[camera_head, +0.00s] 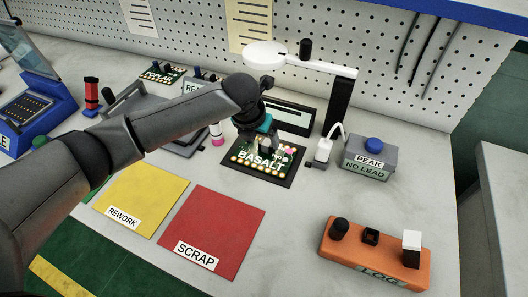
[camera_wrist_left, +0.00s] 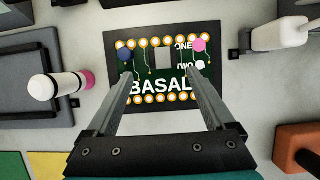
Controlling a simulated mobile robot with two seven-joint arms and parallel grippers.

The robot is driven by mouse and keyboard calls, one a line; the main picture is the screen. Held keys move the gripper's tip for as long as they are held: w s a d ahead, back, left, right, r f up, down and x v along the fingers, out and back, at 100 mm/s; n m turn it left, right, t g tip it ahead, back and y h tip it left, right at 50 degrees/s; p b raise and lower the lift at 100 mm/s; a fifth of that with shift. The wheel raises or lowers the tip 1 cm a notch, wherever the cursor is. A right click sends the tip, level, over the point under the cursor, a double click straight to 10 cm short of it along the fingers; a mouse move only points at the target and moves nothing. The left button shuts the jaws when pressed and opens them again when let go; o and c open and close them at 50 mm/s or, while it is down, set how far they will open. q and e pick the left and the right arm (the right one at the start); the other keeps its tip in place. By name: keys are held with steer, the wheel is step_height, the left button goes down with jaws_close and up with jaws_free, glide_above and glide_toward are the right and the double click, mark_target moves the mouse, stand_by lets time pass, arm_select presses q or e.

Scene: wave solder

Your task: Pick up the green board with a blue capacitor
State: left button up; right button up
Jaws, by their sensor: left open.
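A green board (camera_head: 250,163) lettered BASALT lies on a black mat (camera_head: 281,181) in the middle of the bench. In the left wrist view the green board (camera_wrist_left: 148,68) carries a dark blue round capacitor (camera_wrist_left: 124,54) at its upper left, plus a pink part (camera_wrist_left: 199,45) and a white part (camera_wrist_left: 199,65) on the right. My left gripper (camera_head: 266,146) is above the board, pointing down, and partly hides it. In the left wrist view my left gripper (camera_wrist_left: 161,78) is open, its fingers spread over the board with nothing between them. Contact with the board cannot be told. My right gripper is not in view.
Yellow REWORK (camera_head: 140,200) and red SCRAP (camera_head: 215,228) pads lie in front. A POPLAR board (camera_head: 165,74) is at the back left. A magnifier lamp (camera_head: 340,100) stands behind the BASALT board. A PEAK box (camera_head: 370,160) and an orange LOG box (camera_head: 374,258) are on the right.

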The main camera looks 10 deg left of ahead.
mark_target(265, 146)
arm_select(q)
steer(key=x, duration=0.1)
steer(key=b+x, duration=0.1)
steer(key=x, duration=0.2)
steer(key=shift+s+d+f, duration=0.1)
steer(key=shift+d+f, duration=0.05)
steer(key=shift+d, duration=0.1)
jaws_close()
stand_by(0.4)
